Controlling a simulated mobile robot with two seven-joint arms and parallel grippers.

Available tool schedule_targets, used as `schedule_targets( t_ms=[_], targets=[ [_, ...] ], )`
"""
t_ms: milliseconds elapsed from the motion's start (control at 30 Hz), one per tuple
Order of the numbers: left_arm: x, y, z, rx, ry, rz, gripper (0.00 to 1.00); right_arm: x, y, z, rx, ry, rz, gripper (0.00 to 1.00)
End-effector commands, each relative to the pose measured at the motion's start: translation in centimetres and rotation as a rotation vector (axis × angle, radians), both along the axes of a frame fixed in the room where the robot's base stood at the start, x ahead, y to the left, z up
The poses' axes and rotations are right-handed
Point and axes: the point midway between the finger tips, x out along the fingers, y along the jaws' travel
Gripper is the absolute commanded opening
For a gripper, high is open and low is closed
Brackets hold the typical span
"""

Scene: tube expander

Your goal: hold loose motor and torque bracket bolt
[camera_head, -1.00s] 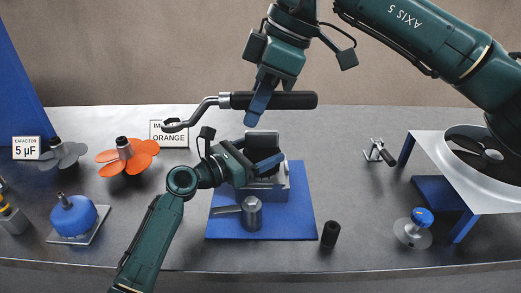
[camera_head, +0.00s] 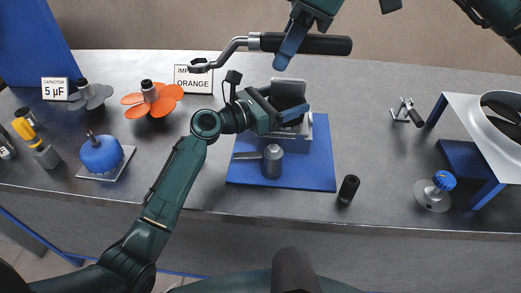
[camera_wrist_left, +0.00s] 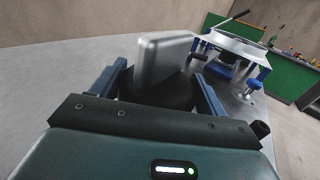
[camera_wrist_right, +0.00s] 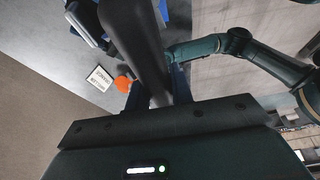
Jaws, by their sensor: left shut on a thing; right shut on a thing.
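My left gripper (camera_head: 287,117) is shut on the motor, a dark round body (camera_wrist_left: 158,92) with a grey plate (camera_wrist_left: 160,58) rising from it. In the head view the grey plate (camera_head: 288,88) stands above the grey fixture (camera_head: 300,140) on the blue mat (camera_head: 315,177). My left fingers hide most of the motor there. My right gripper (camera_head: 288,52) is shut on the black handle (camera_head: 315,44) of a wrench, held in the air above and behind the motor. The wrench's metal head (camera_head: 201,66) points left. The handle (camera_wrist_right: 140,50) fills part of the right wrist view. I cannot make out the bracket bolt.
A grey cylinder (camera_head: 271,161) stands at the fixture's front. A black socket-like cylinder (camera_head: 348,189) stands right of the mat. Orange fan (camera_head: 150,100), grey fan (camera_head: 90,95) and blue motor-like part (camera_head: 100,153) are left. A white-topped stand (camera_head: 465,105) is right.

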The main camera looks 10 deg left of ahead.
Motion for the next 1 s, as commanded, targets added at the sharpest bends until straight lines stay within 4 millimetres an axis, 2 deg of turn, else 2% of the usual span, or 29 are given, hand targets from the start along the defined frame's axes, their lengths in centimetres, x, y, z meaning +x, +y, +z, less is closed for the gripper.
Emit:
schedule_targets(
  t_ms=[767,867,1000],
  targets=[
    [0.0,0.0,-0.1,0.001,0.001,0.0,0.32,-0.2,0.3,-0.2,0.0,-0.003,0.002,0.0],
    [0.0,0.0,-0.1,0.001,0.001,0.0,0.32,-0.7,0.9,-1.0,-0.001,-0.004,0.005,0.0],
    [0.0,0.0,-0.1,0.001,0.001,0.0,0.32,-1.8,1.4,-3.5,-0.003,-0.005,-0.001,0.0]
  ],
)
